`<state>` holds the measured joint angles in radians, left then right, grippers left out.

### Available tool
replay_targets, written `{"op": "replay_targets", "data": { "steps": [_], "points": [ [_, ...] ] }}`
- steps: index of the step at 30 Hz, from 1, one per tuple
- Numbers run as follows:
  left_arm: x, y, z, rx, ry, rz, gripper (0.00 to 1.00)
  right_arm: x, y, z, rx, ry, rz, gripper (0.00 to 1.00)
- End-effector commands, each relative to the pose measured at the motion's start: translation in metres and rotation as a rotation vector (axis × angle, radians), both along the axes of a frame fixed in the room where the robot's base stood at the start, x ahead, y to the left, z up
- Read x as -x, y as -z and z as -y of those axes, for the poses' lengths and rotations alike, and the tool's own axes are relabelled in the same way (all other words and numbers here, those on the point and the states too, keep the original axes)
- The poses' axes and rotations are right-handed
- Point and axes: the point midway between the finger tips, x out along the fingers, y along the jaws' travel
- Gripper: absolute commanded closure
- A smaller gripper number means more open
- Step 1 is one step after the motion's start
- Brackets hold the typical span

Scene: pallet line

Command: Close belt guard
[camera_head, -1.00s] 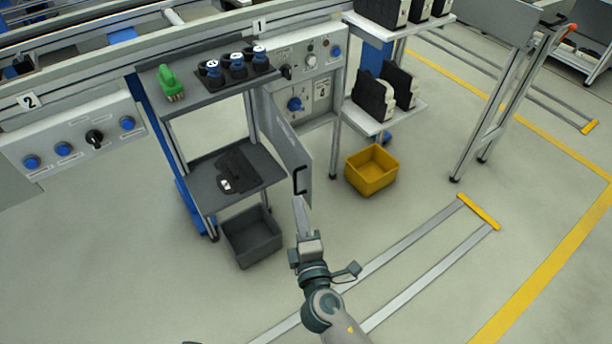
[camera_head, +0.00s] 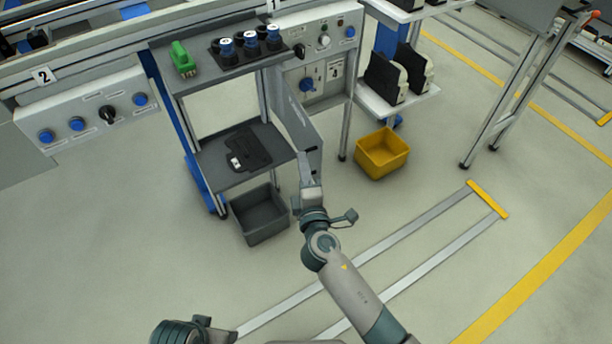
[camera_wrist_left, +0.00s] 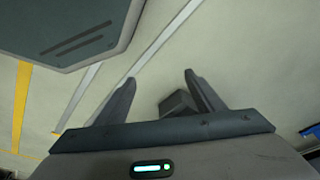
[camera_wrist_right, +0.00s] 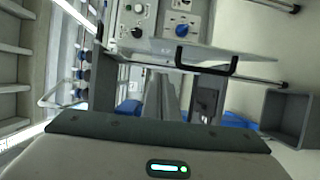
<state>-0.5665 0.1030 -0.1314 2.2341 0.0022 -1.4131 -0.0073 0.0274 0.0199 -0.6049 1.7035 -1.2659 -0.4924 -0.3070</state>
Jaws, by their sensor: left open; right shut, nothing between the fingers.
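The belt guard, a light grey panel (camera_head: 299,112), stands swung out from the control cabinet beside the shelf stand. Its black handle is near the free edge, partly covered by my right gripper in the head view, and shows clearly in the right wrist view (camera_wrist_right: 206,62). My right gripper (camera_head: 304,158) is shut and empty, its fingertips at the panel's free edge beside the handle. I cannot tell whether they touch. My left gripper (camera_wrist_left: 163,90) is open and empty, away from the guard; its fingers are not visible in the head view.
The shelf stand (camera_head: 215,172) holds a dark part (camera_head: 240,150), with a grey bin (camera_head: 262,215) on the floor below. A yellow bin (camera_head: 382,152) stands right of the guard. A control panel (camera_head: 318,50) is behind it.

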Motion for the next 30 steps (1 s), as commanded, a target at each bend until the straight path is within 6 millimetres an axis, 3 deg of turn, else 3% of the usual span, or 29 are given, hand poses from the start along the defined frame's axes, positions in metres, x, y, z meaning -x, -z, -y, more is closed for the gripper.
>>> {"op": "replay_targets", "data": {
  "steps": [3,9,15,30],
  "points": [
    [-0.006,0.002,0.0,0.001,0.001,0.009,0.38,-0.022,-0.002,-0.003,0.002,0.0,0.002,1.0],
    [-0.009,0.019,0.003,0.005,0.003,0.004,0.38,-0.03,0.0,0.023,0.003,0.0,-0.001,1.0],
    [-0.009,0.026,0.003,0.004,0.003,0.002,0.38,-0.034,0.0,0.033,0.001,-0.001,0.0,1.0],
    [-0.008,0.028,0.002,0.003,0.004,-0.001,0.38,-0.035,0.0,0.036,0.002,-0.006,0.0,1.0]
  ]
}}
